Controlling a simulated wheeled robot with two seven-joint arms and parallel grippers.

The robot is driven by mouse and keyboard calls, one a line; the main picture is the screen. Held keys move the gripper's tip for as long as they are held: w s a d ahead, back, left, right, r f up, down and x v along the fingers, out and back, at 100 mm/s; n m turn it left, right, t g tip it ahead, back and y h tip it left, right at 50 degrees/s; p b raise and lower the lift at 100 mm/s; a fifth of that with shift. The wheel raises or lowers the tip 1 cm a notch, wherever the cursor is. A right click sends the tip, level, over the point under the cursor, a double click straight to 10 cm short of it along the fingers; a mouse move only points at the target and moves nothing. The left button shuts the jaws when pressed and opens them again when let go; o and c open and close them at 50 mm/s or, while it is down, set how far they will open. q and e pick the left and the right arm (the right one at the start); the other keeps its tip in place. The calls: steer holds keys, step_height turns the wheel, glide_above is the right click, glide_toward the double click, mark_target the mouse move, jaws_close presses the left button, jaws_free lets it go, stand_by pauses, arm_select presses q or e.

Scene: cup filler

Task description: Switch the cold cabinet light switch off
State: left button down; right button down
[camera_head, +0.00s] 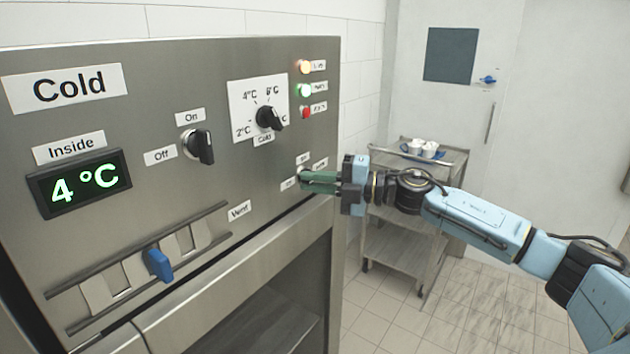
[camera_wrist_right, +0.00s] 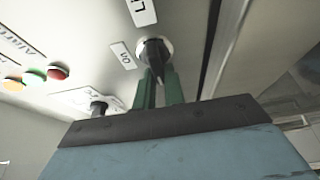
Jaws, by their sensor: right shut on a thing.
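The light switch is a small dark rotary knob on a round pale base (camera_wrist_right: 155,50), seen in the right wrist view. In the head view it sits low on the right of the steel cabinet front, among small labels, mostly hidden by my gripper. My right gripper (camera_head: 318,182) reaches it from the right, and its green fingers (camera_wrist_right: 158,92) are shut on the knob, one on each side. Which position the knob points to is unclear, as the small labels (camera_head: 288,183) are hard to read. My left gripper is not in view.
The cabinet front (camera_head: 215,100) also carries an On/Off knob (camera_head: 199,146), a temperature knob (camera_head: 269,118), a 4 °C display (camera_head: 80,184), lamps (camera_head: 305,67) and a blue vent slider (camera_head: 158,264). A steel trolley (camera_head: 395,250) with white cups stands behind my right arm.

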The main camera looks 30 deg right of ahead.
steer(key=c, duration=1.5)
jaws_free()
steer(key=shift+s+d+f, duration=0.15)
steer(key=shift+s+d, duration=0.05)
steer(key=shift+d, duration=0.05)
steer(key=shift+b+v, duration=2.7)
steer(key=shift+v, duration=3.65)
steer(key=shift+r, duration=0.25)
